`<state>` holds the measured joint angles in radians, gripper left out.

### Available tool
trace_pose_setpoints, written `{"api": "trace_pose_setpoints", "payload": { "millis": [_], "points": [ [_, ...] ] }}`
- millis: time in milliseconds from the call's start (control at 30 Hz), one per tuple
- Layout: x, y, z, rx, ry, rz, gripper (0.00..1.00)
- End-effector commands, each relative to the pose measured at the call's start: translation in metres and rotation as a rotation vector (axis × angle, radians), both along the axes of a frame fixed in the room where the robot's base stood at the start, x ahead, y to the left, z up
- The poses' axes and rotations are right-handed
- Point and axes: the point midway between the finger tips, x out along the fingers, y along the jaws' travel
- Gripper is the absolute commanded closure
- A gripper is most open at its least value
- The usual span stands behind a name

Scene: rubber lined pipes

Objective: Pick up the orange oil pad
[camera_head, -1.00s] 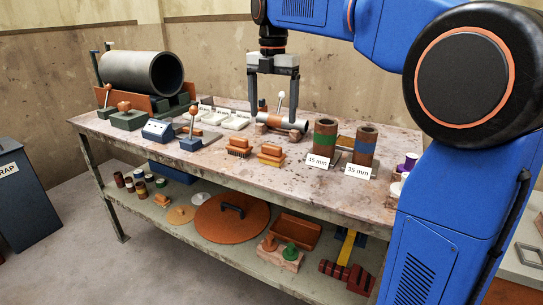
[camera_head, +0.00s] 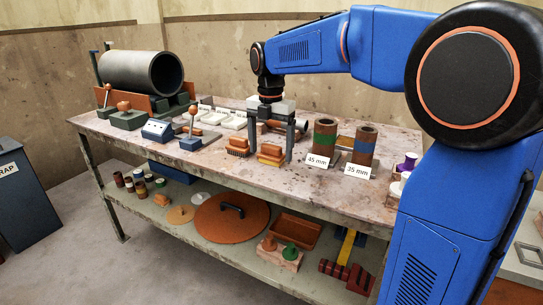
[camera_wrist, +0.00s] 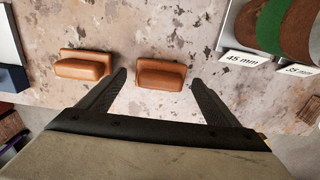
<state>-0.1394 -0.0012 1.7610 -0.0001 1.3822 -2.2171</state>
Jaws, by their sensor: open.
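Two small orange-brown blocks with raised grips lie side by side on the bench top. The right one (camera_head: 271,154), an orange pad with a yellowish lower edge, lies between the fingertips of my gripper (camera_head: 271,150) in the head view. This pad (camera_wrist: 161,74) also appears between the two open fingers (camera_wrist: 159,80) in the wrist view, apart from both. The left block (camera_head: 238,147) has a darker, bristle-like underside; it sits outside the left finger in the wrist view (camera_wrist: 84,65). My gripper is open and empty. Whether the fingertips reach bench height is unclear.
Brown pipe pieces with green and blue bands (camera_head: 324,138) stand right of the pad behind a 45 mm card (camera_head: 317,160) and a 35 mm card (camera_head: 357,170). A lever fixture (camera_head: 191,142) is to the left. A large dark pipe (camera_head: 142,72) lies at the back left.

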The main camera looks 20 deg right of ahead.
Motion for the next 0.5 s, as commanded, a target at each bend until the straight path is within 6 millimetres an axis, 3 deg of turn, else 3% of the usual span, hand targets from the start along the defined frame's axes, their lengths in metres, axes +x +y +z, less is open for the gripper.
{"api": "trace_pose_setpoints", "payload": {
  "millis": [300,500],
  "points": [
    [0.0001,-0.0001,-0.0051,0.0,0.0,0.0,0.16],
    [0.0,-0.0001,-0.005,0.0,0.0,0.0,0.61]
  ]
}}
